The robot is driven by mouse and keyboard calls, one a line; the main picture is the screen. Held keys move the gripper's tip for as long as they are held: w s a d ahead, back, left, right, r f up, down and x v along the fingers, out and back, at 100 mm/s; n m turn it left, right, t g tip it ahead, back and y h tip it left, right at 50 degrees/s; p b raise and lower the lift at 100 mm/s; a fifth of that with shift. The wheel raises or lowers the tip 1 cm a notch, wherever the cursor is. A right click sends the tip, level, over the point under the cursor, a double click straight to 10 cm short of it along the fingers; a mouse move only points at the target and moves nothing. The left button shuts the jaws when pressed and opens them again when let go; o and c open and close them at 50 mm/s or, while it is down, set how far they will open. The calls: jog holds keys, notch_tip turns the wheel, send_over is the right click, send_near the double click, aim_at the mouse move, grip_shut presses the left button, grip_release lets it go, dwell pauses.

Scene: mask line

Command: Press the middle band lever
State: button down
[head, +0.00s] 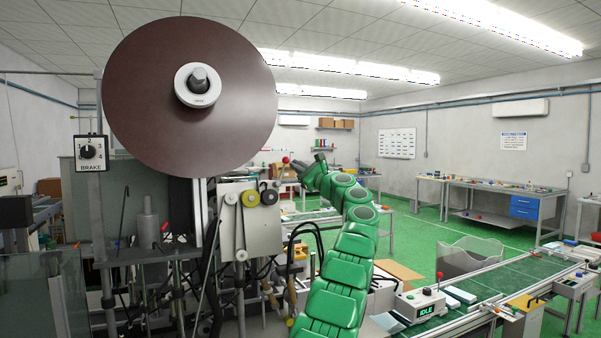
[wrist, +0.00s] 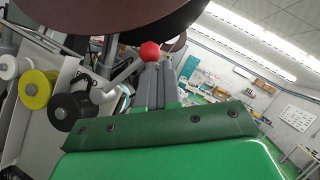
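A lever with a red ball knob (wrist: 150,52) shows in the wrist view just past my fingertips, its pale rod slanting down to the left. In the head view a small red knob (head: 285,160) shows beside the end of my green arm, right of the machine's roller plate. My gripper (wrist: 156,70) has two grey fingers close side by side with nothing between them. Its tips are right below the knob in the picture; I cannot tell whether they touch it. In the head view my gripper is small and partly hidden by the wrist. Other band levers cannot be made out.
A large brown reel (head: 140,95) hangs over the machine and fills the top of the wrist view. Yellow and black rollers (wrist: 75,110) sit close on the left. A control box reading IDLE (head: 420,306) stands beside a green conveyor (head: 505,280) at right.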

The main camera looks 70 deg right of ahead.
jog(key=shift+w+a+r, duration=0.55)
jog(key=shift+w+r, duration=0.2)
jog(key=shift+r, duration=0.05)
jog(key=shift+w+a+r, duration=0.25)
jog(key=shift+w, duration=0.1)
jog(key=shift+w+a, duration=0.1)
jog(key=shift+w, duration=0.05)
send_near(289, 160)
jog(key=shift+w+a+r, duration=0.3)
jog(key=shift+w+r, duration=0.05)
jog(key=shift+w, duration=0.35)
dwell(0.3)
dwell(0.6)
